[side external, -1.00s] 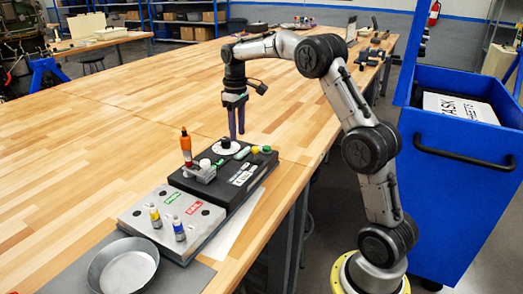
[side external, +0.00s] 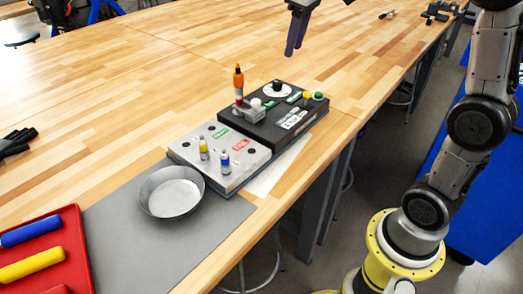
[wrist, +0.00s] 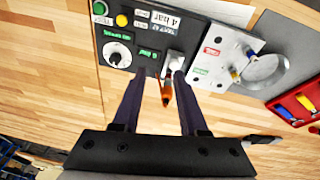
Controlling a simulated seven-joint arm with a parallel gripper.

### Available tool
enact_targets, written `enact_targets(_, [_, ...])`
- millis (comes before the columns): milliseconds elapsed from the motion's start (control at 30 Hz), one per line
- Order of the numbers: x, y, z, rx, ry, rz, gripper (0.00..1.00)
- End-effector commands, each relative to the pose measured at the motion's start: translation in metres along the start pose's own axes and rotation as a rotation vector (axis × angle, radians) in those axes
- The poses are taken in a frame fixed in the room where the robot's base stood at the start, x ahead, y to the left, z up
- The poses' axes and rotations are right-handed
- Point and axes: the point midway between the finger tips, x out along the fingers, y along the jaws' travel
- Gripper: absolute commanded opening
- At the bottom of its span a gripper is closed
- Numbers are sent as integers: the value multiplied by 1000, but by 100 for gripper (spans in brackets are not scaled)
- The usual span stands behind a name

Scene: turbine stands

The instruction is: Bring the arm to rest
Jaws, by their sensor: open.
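My gripper (side external: 294,50) hangs above the workbench at the top edge of the side external view, partly cut off, fingers pointing down. It is open and empty. In the wrist view my gripper (wrist: 161,74) shows two dark purple fingers with a gap between them. An orange-topped upright piece (side external: 239,80) stands in a small grey holder at the left of the black test box (side external: 308,122). It appears between the fingers in the wrist view (wrist: 166,92), but below them. My arm rises at the right; its upper links are out of view.
A grey plate (side external: 231,181) marked with green and red labels holds a yellow and a blue piece. A metal bowl (side external: 172,192) sits on a grey mat (side external: 140,257). A red tray (side external: 72,230) holds coloured handles. Bare bench (side external: 130,90) lies behind.

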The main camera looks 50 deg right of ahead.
Motion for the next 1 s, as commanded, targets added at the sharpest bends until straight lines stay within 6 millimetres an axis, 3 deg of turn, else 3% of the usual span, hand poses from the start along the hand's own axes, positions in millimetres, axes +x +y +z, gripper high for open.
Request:
enact_targets(100, [-27,-36,38,-22,68,10,42])
enact_targets(267, [-40,-73,95,-26,153,13,42])
enact_targets(433, [-25,-104,161,-4,231,4,42])
enact_targets(600, [8,-120,209,49,266,-12,42])
enact_targets(800, [42,-125,230,126,244,-24,42])
enact_targets(1000, [40,-124,225,160,265,-26,42])
